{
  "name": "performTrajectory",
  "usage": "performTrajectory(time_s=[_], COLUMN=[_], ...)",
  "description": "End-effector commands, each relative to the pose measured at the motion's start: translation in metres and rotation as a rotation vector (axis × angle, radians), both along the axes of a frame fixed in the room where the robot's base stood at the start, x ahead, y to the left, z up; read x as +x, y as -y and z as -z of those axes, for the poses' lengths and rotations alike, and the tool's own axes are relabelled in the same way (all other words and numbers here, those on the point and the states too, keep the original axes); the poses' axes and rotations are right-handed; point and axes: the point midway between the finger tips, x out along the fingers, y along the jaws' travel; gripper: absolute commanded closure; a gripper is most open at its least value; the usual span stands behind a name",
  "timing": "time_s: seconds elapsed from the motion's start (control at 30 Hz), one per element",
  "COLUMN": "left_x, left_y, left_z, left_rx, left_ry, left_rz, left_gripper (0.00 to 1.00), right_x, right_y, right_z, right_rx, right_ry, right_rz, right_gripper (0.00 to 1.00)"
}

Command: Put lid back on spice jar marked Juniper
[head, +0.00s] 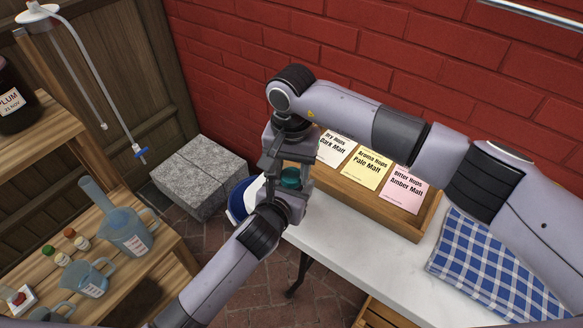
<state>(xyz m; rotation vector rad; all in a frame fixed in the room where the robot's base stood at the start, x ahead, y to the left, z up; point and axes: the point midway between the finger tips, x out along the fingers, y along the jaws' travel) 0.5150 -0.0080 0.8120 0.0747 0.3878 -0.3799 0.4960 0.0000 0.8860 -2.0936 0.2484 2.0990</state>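My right gripper (288,172) points down near the middle of the head view. My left gripper (291,193) comes up from below and meets it closely. Small spice jars stand on the left wooden shelf, one with a green cap (48,250) and one with a brown-red cap (69,233). No label reading Juniper can be made out.
A white table (335,262) holds a wooden box (385,216) with hops cards and a checked cloth (490,268). A blue container (237,203) is partly hidden behind the grippers. Blue jugs (127,232) stand on the left shelf. A grey stone block (197,176) sits behind.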

Motion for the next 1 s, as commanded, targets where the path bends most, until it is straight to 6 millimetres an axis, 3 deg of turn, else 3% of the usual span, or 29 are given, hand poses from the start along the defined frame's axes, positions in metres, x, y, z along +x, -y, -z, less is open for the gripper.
performTrajectory(time_s=[0.17,0.43,0.73,0.77,0.83,1.0], left_x=[0.0,0.0,0.0001,0.0001,0.0001,-0.0001], left_y=[0.0,-0.0001,-0.0002,-0.0002,-0.0003,-0.0002], left_z=[0.0001,0.0002,0.0003,0.0003,0.0004,0.0004], left_rx=[0.0,0.0,0.001,0.001,0.001,0.001], left_ry=[0.0,-0.001,-0.001,-0.001,-0.001,-0.001], left_rz=[0.0,0.0,-0.001,-0.001,-0.001,-0.001], left_gripper=[1.0,1.0,1.0,1.0,1.0,1.0], right_x=[0.0001,0.0001,0.0001,0.0001,0.0001,0.0], right_y=[-0.0001,-0.0002,-0.0003,-0.0003,-0.0003,-0.0002], right_z=[-0.0006,-0.0007,-0.0006,-0.0006,-0.0006,-0.0004], right_rx=[0.0,-0.001,0.0,0.0,0.0,-0.001], right_ry=[0.001,0.0,0.0,0.0,0.0,0.0], right_rz=[0.035,0.262,0.283,0.283,0.283,0.282], right_gripper=[0.9,0.91,0.91,0.51,0.29,0.29])
